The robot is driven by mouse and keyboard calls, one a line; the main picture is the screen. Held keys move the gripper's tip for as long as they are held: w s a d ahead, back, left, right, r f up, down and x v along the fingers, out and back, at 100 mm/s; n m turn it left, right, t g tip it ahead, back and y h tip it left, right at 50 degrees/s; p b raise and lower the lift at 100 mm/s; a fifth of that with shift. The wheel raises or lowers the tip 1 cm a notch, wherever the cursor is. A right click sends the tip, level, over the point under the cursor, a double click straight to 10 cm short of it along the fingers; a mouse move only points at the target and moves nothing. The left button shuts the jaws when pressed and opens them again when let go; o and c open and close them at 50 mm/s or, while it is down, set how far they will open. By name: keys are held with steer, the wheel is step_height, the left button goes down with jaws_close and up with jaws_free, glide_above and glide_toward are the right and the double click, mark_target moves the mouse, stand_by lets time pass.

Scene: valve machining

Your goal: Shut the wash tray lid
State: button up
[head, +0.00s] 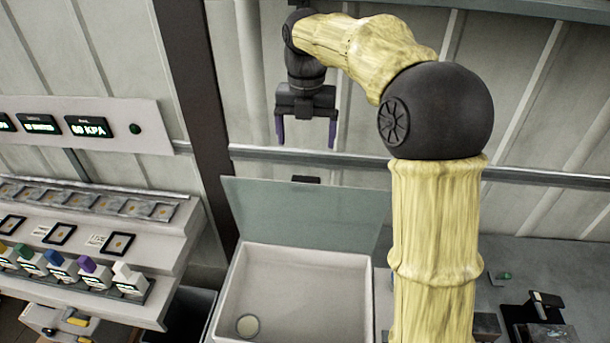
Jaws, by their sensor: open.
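The wash tray (301,283) is a white open box at the bottom centre. A small round pale thing (248,325) shows inside it, near the front left. Its lid (292,215) is a flat grey-green translucent panel standing up and open along the tray's back edge. A small dark piece (306,179) shows at the lid's top edge. My gripper (306,142) is open and empty, pointing down, and appears above the lid's top edge in the picture, apart from it. My arm hides the area right of the tray and part of the lid's right side.
A bench at left holds several small bins with coloured tops (62,265) and a row of square slots (85,197). A panel with lit displays (86,127) hangs above it. A dark post (190,90) stands left of the lid. A dark device (541,307) sits at lower right.

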mark_target(304, 181)
step_height(304, 181, down, 12)
steer(key=shift+w+a+p, duration=0.1)
steer(key=shift+p, duration=0.65)
steer(key=shift+d, duration=0.2)
steer(key=shift+c, duration=0.3)
steer(key=shift+a, duration=0.2)
steer(key=c, duration=1.3)
steer(key=shift+s, duration=0.2)
steer(key=shift+a, duration=0.1)
